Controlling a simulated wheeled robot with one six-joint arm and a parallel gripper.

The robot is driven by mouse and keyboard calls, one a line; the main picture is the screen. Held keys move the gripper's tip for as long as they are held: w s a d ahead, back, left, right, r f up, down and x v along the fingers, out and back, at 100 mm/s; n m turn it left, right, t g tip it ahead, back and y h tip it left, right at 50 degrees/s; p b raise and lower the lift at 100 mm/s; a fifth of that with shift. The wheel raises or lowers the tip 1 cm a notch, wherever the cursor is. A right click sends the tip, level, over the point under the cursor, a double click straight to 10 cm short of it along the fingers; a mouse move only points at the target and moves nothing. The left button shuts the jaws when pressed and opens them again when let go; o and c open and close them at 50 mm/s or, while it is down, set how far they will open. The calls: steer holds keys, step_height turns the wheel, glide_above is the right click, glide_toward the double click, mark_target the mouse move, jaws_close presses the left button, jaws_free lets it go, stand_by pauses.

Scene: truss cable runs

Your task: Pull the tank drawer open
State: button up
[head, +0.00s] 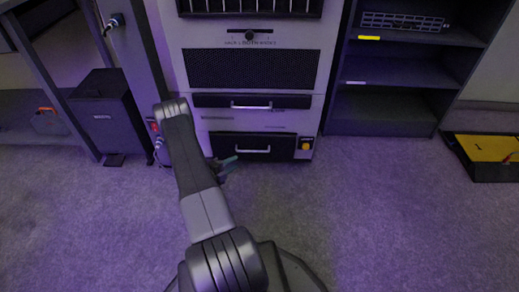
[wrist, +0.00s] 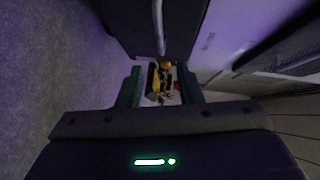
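The grey cabinet's lowest drawer (head: 228,142) has a dark front with a pale bar handle (head: 252,151). I take it as the tank drawer; no readable label confirms this. It looks flush with the cabinet in the head view. My gripper (head: 226,166) is low in front of the drawer's left part. In the wrist view my gripper (wrist: 160,80) has its two teal fingers apart, with nothing clearly held between them. The handle (wrist: 160,25) shows there beyond the fingertips, on a dark front (wrist: 180,28). No contact with the handle is visible.
A thinner drawer (head: 210,100) with its own handle is above. A yellow knob (head: 305,145) is right of the lowest drawer. A dark box (head: 105,110) stands left, an open shelf (head: 390,105) right, and a yellow-topped tray (head: 485,148) far right. The carpet in front is clear.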

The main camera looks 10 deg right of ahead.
steer(key=b+x, duration=0.4)
steer(key=x, duration=0.9)
steer(key=shift+d+f, duration=0.1)
steer(key=shift+d, duration=0.15)
jaws_close()
